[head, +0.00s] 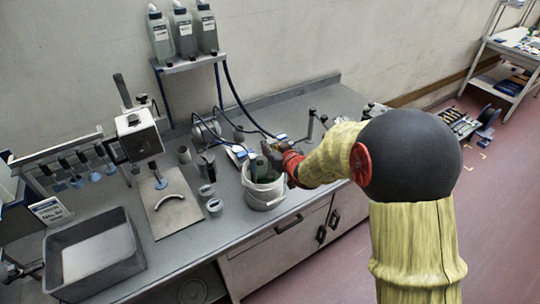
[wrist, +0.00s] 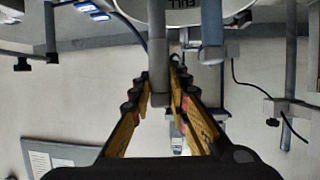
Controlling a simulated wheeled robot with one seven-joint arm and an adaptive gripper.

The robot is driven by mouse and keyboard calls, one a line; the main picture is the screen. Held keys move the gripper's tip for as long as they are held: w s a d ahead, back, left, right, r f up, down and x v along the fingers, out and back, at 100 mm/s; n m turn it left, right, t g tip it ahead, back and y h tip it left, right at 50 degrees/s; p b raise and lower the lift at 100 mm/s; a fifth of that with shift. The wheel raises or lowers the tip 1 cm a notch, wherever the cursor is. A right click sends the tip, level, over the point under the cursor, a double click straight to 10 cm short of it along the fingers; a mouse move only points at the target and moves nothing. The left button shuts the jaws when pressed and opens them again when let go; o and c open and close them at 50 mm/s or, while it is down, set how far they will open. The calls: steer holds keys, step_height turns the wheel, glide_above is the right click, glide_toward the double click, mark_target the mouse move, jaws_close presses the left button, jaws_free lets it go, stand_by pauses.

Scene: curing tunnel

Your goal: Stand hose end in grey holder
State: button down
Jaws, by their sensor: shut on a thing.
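My gripper (wrist: 158,72) has its yellow-and-black fingers on either side of a grey tube-like piece, which I take to be the hose end (wrist: 158,98). In the head view my gripper (head: 275,157) is just above and behind the white bucket, and my red wrist hides part of it. Dark hoses (head: 232,88) run down from the bottle shelf toward the bench near the gripper; where they end is hidden. A small grey upright cup (head: 183,154) stands left of the bucket and may be the grey holder, but I cannot be sure.
The white bucket (head: 264,203) holds dark greenish items. Small pots (head: 214,206) stand left of it. A lamp-like device (head: 138,137), a metal plate (head: 182,218) and a dark tray (head: 62,280) are further left. The bottle shelf (head: 190,66) stands behind.

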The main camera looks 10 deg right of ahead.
steer(key=shift+r+p, duration=2.1)
steer(key=shift+r, duration=1.45)
